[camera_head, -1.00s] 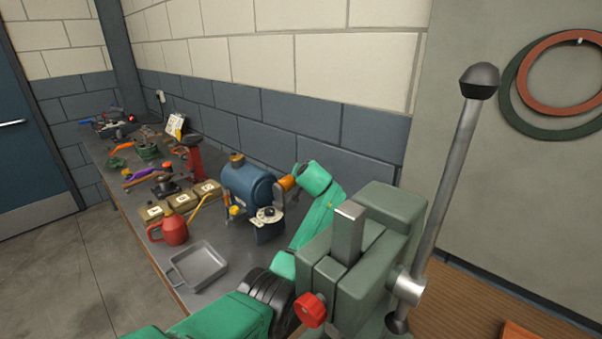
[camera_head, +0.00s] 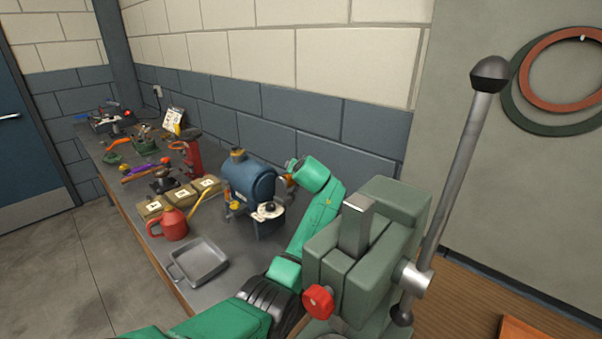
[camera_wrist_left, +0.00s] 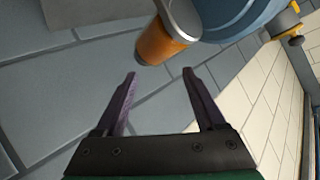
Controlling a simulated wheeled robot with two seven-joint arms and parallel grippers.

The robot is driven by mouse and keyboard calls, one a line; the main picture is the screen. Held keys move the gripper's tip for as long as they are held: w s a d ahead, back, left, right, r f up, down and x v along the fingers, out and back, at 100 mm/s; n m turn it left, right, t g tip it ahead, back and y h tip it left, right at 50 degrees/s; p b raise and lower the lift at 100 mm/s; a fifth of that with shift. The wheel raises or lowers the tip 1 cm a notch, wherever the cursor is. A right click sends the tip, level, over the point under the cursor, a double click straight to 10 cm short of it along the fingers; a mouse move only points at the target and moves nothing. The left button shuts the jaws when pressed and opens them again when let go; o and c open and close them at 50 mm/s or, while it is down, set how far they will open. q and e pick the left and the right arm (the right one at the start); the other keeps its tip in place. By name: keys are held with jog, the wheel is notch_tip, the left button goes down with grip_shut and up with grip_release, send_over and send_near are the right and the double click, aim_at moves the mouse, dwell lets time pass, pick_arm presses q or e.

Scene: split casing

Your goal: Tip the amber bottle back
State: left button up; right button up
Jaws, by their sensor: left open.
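The amber bottle (camera_wrist_left: 160,45) shows in the left wrist view as a short orange cylinder with a pale grey collar, beside the blue tank (camera_wrist_left: 222,18). In the head view the blue tank (camera_head: 249,181) stands on the bench, and I cannot make out the bottle clearly at its right end. My left gripper (camera_wrist_left: 160,72) is open, with its two dark fingers pointing toward the bottle's near end and nothing between them. The bottle lies just beyond the fingertips, seemingly apart from them. In the head view my green left arm (camera_head: 318,215) reaches to the tank's right side. My right gripper is not in view.
A grey-green lever press (camera_head: 375,250) with a tall handle stands close in front at the right. A grey tray (camera_head: 201,262), a red can (camera_head: 170,225) and several boxes crowd the bench left of the tank. The block wall is close behind.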

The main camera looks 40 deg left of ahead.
pick_arm(q)
jog(key=b+v, duration=0.2)
jog(key=v, duration=0.7)
jog(key=shift+d, duration=0.2)
jog(key=shift+s, duration=0.15)
